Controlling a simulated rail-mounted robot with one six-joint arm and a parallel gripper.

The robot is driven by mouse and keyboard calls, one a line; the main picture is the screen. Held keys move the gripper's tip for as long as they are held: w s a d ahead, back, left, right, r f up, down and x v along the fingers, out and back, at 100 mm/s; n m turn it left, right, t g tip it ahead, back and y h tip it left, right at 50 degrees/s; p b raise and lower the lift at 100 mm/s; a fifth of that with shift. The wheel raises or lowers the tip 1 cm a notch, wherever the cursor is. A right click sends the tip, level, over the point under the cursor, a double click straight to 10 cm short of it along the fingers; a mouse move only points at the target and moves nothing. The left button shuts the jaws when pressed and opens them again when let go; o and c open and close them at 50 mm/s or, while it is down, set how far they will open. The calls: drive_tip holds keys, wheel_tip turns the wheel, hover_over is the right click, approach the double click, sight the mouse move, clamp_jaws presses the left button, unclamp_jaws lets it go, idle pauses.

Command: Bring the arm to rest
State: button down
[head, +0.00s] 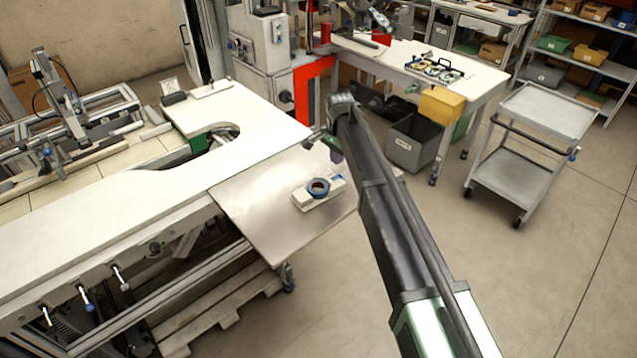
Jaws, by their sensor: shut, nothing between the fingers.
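My arm reaches up from the bottom right, and its far end bends above the back right corner of a metal plate. The small end part that I take for my gripper (311,142) shows just left of the arm, small and partly hidden by it. It is shut with nothing in it, and it is apart from the blue tape reel.
A white worktop (110,215) with a rounded cutout adjoins the plate on the left. Behind stand a machine with an orange-red panel (313,85) and a table with a yellow bin (441,104). A grey cart (530,120) stands right.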

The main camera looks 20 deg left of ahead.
wheel_tip(320, 180, up, 2)
drive_tip(key=shift+r+p, duration=0.1)
drive_tip(key=shift+p, duration=0.5)
drive_tip(key=s+d+f+n+b, duration=0.1)
drive_tip(key=s+d, duration=0.7)
drive_tip(key=d, duration=0.6)
drive_tip(key=s+d+f+n+b, duration=0.1)
drive_tip(key=s+d+n, duration=0.1)
drive_tip(key=s+d, duration=0.7)
drive_tip(key=s+d+f+n+b, duration=0.1)
drive_tip(key=s+d, duration=0.8)
drive_tip(key=d, duration=1.2)
drive_tip(key=shift+n, duration=0.5)
